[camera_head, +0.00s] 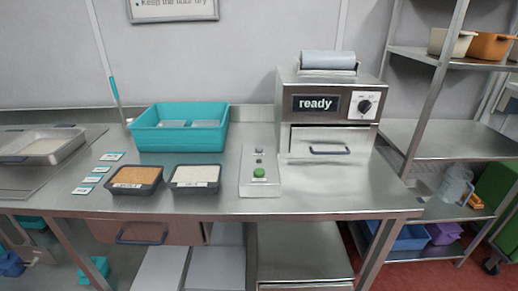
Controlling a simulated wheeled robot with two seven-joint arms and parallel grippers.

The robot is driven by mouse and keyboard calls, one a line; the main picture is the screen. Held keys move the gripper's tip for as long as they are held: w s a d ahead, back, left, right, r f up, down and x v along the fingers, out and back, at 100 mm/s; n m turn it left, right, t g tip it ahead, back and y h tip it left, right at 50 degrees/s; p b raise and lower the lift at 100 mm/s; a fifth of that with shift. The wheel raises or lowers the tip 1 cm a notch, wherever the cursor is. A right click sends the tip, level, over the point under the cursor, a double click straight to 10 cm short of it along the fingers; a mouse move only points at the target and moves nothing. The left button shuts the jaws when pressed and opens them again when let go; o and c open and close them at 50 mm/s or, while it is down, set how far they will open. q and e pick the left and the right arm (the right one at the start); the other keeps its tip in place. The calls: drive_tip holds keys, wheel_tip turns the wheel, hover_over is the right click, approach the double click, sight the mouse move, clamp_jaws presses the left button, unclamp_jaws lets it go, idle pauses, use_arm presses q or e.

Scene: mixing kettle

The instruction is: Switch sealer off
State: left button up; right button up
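The sealer (284,88) is a steel box at the right end of the steel counter. Its display (316,104) reads "ready". A black rotary knob (365,106) is on its front, right of the display; the marks around it are too small to read. A closed front drawer or door with a blue handle (330,151) is below. A roll of film (328,60) lies on top. Neither of my grippers is in view.
A teal bin (146,138) and two black trays, one with orange-brown contents (136,176) and one with white (196,176), stand on the counter (330,201) to the left. A shelf rack (425,138) stands right. The counter's front right is clear.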

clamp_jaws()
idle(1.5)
